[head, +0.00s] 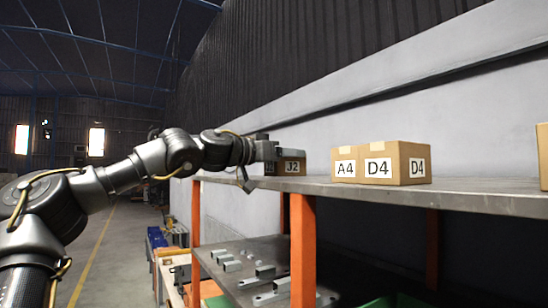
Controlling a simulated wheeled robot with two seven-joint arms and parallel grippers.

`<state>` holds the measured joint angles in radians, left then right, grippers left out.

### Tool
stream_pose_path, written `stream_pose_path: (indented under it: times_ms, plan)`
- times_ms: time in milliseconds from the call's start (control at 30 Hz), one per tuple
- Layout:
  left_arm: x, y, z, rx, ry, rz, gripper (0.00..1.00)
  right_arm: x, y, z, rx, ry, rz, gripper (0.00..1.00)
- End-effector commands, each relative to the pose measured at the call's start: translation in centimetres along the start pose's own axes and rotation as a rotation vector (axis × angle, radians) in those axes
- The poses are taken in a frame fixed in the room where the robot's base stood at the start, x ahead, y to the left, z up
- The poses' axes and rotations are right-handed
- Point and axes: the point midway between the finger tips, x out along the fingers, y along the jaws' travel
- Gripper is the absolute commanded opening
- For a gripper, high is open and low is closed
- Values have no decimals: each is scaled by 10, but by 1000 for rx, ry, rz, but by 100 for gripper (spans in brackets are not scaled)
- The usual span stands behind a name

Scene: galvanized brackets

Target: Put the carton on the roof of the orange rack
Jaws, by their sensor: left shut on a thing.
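A small brown carton (293,155) with a white "J2" label is at the left end of the orange rack's grey roof (470,198). My left gripper (267,152) reaches in from the left and is shut on the carton, covering part of its left side. The carton's bottom is level with or just above the roof surface; I cannot tell whether it touches. The rack has orange posts (303,245). My right gripper is not in view.
Cartons labelled "A4" (345,152) and "D4" (408,150) stand close together on the roof, right of the held carton. Another carton (542,150) shows at the right edge. Roof room lies between these groups. A lower shelf (235,250) holds several metal brackets.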

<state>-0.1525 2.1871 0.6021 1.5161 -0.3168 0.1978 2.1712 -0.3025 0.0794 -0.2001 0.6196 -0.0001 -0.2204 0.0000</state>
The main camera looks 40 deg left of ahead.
Motion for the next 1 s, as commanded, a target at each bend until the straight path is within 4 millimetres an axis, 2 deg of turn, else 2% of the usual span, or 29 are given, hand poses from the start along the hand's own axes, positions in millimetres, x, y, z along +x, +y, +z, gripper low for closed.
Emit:
stream_pose_path:
  times_ms: [133, 400, 433, 600, 900, 1000]
  plan:
    - [6, 5, 5, 0, 3, 11, 30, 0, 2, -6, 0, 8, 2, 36]
    - [6, 4, 7, 1, 2, 10, 30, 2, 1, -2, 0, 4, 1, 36]
    - [6, 4, 8, 0, 0, 9, 60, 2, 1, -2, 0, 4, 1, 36]
    - [5, 4, 7, 1, 0, 8, 81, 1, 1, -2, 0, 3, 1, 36]
    - [5, 3, 4, 1, 1, 7, 81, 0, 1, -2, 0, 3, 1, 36]
    - [-4, 3, 7, 1, 4, 7, 81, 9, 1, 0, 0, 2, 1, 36]
